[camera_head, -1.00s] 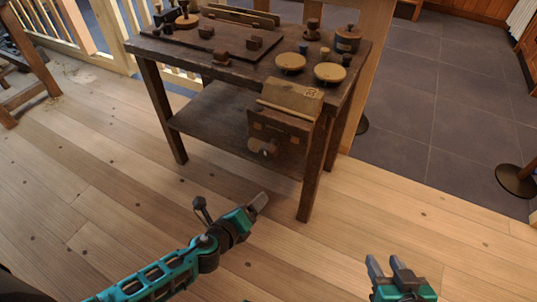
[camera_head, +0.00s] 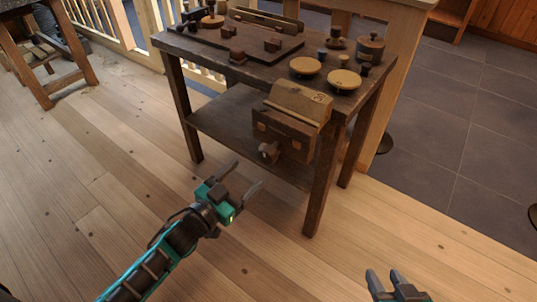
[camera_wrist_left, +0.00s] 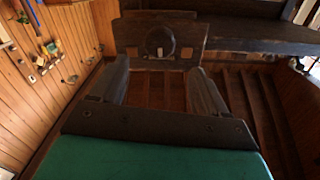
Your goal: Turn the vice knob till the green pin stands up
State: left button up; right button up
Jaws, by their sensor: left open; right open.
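The wooden vice (camera_head: 290,120) is fixed to the front of the workbench, with its round dark knob (camera_head: 268,152) facing outward below the jaw. In the left wrist view the knob (camera_wrist_left: 160,41) sits ahead, between and beyond the fingertips. My left gripper (camera_head: 249,173) is open and empty, in front of and below the knob, apart from it. Its two spread fingers also show in the left wrist view (camera_wrist_left: 159,72). My right gripper (camera_head: 383,273) is open and empty at the bottom edge, far from the vice. I cannot make out a green pin in either view.
The dark workbench (camera_head: 185,45) carries two pale round discs (camera_head: 305,66), a lidded pot (camera_head: 371,46) and several small turned pieces. Its front leg (camera_head: 322,185) stands right of the vice. The wooden floor (camera_head: 100,220) before it is clear.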

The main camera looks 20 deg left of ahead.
aim_at(265, 158)
pick_arm(q)
jog(key=b+x, duration=0.2)
jog(key=x, duration=0.7)
jog(key=shift+w+d+f, duration=0.1)
jog(key=shift+f, duration=0.05)
jog(key=shift+w+d, duration=0.15)
jog(key=shift+w, duration=0.3)
jog(key=shift+c, duration=0.5)
jog(key=c, duration=0.9)
jog(key=shift+o, duration=0.2)
jog(key=shift+m, duration=0.4)
